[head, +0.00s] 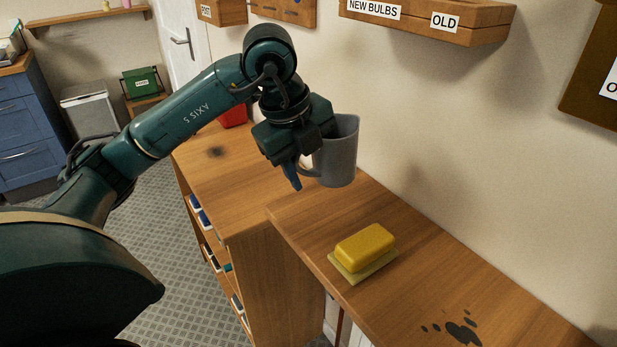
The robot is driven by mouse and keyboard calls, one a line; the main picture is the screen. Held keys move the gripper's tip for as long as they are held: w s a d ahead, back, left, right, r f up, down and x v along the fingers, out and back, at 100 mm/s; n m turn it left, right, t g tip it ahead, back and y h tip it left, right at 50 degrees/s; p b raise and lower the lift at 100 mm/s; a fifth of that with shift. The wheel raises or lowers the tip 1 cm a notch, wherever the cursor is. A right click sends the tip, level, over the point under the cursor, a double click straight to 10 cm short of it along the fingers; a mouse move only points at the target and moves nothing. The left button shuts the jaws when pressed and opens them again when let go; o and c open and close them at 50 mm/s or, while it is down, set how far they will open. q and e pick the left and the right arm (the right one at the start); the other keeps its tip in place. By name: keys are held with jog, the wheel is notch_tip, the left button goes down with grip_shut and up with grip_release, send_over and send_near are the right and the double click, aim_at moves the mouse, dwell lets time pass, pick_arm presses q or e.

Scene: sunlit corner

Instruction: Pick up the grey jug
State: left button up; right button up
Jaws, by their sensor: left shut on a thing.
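The grey jug (338,152) is upright near the wall in the head view, above or on the far part of the wooden top. I cannot tell whether its base touches the wood. Its handle points left, toward my left gripper (303,166). My left gripper reaches down from above and is shut on the jug at its handle side. The gripper body hides part of the jug's upper left side. My right gripper is not in view.
A yellow butter dish (364,248) sits on the nearer wooden top (430,270), with dark blotches (463,332) at front right. A red object (233,116) stands behind my arm. A labelled wooden wall box (430,24) hangs above. Bare wood lies around the dish.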

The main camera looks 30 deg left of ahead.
pick_arm(q)
jog(key=shift+r, duration=1.25)
dwell(2.1)
